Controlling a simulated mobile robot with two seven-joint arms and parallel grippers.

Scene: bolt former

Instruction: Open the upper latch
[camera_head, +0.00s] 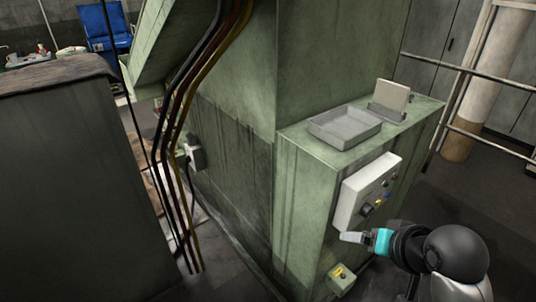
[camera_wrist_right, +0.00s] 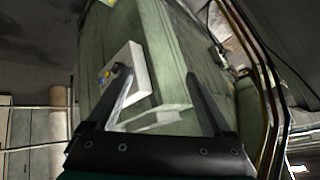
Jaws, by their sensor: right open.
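I cannot make out an upper latch in either view. The green machine cabinet (camera_head: 300,195) carries a white control box (camera_head: 352,196) with knobs on its side face. My right gripper (camera_head: 349,237) is just below this box in the head view, pointing left toward the cabinet. In the right wrist view, the two fingers of my right gripper (camera_wrist_right: 155,75) are spread apart with nothing held between them. The control box (camera_wrist_right: 138,80) shows there partly behind the left finger. Whether a finger touches the cabinet or box is unclear. My left gripper is not in view.
A grey open tray (camera_head: 345,126) and a light panel on a stand (camera_head: 391,98) sit on the cabinet top. A small green box with a yellow mark (camera_head: 341,277) is low on the cabinet. Cables (camera_head: 172,130) hang at left. Railings (camera_head: 480,75) stand at right.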

